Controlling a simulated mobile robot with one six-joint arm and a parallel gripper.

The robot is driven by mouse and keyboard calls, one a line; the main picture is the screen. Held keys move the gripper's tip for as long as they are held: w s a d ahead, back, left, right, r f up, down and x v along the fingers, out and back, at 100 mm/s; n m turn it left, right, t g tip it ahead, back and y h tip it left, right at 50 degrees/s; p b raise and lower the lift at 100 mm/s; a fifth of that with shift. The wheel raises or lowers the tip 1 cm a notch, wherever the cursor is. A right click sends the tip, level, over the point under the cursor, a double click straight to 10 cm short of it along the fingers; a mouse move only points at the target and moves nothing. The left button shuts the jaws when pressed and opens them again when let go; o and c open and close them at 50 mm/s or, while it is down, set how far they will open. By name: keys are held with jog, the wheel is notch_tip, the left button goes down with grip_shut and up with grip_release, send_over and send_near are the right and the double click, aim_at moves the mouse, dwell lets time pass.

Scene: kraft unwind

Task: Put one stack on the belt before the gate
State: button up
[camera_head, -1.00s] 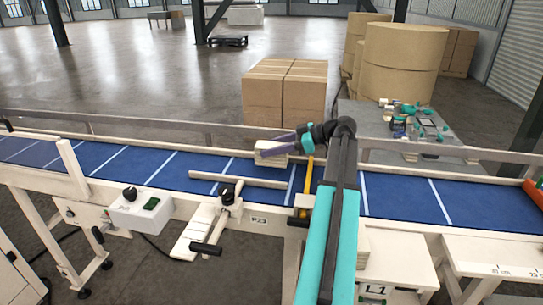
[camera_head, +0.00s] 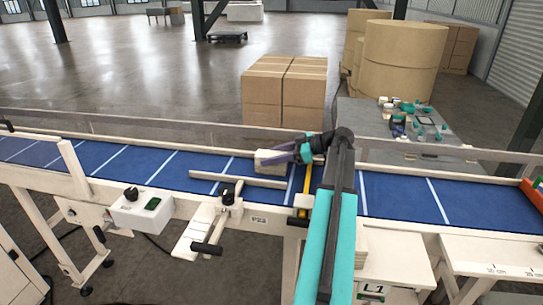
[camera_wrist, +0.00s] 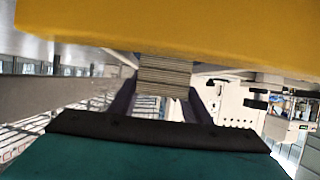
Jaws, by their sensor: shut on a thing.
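A pale stack of flat sheets (camera_head: 270,163) is between the fingers of my gripper (camera_head: 284,154), at the blue belt (camera_head: 180,172) and left of the yellow gate (camera_head: 304,190). My gripper is shut on the stack; whether its underside touches the belt I cannot tell. In the wrist view the stack's layered edge (camera_wrist: 165,76) shows between the two dark fingers (camera_wrist: 160,105). A yellow surface, seemingly the gate (camera_wrist: 180,25), fills the top of that view. My arm hides part of the belt right of the gate.
A pale bar (camera_head: 238,180) runs along the belt's near side, by a clamp handle (camera_head: 207,248). A far rail (camera_head: 150,128) borders the belt. More pale sheets (camera_head: 361,247) lie on the L1 stand (camera_head: 398,270).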

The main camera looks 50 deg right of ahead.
jog(key=shift+f, duration=0.1)
jog(key=o, duration=1.2)
jog(key=shift+b+v, duration=1.9)
jog(key=shift+v, duration=4.15)
